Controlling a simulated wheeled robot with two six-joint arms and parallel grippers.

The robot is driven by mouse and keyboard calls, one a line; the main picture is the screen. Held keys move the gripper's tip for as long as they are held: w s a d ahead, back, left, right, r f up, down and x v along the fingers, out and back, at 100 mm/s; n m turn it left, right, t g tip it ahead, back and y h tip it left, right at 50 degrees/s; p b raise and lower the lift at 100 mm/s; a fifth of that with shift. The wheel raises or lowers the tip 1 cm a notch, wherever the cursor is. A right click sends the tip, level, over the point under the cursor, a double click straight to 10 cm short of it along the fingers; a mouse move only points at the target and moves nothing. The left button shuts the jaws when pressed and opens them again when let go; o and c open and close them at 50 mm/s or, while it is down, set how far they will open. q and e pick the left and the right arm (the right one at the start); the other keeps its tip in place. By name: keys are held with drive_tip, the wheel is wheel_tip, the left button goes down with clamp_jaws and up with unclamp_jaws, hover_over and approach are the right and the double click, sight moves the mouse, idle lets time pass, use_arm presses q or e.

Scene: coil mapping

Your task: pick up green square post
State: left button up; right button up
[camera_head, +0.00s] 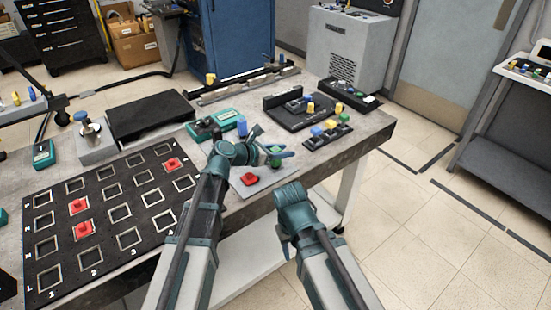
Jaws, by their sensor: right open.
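A small green post (276,161) stands near the right side of a grey sheet (262,185) on the workbench, partly hidden by my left gripper. My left gripper (274,143) is just above and beside it, with its fingers spread apart; I cannot tell whether a finger touches the post. A red post (250,180) lies on the same sheet, to the left and nearer. My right gripper (283,238) is open and empty, off the front edge of the bench; its fingers are mostly hidden by its own wrist.
A black numbered board (110,214) with square frames and several red posts fills the bench's left. Black trays (325,138) with yellow and blue pieces stand behind and right of the green post. A teal device (212,124) sits behind my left gripper.

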use_arm(q)
clamp_jaws()
drive_tip(key=shift+r, duration=0.1)
use_arm(e)
drive_tip(key=shift+r, duration=0.1)
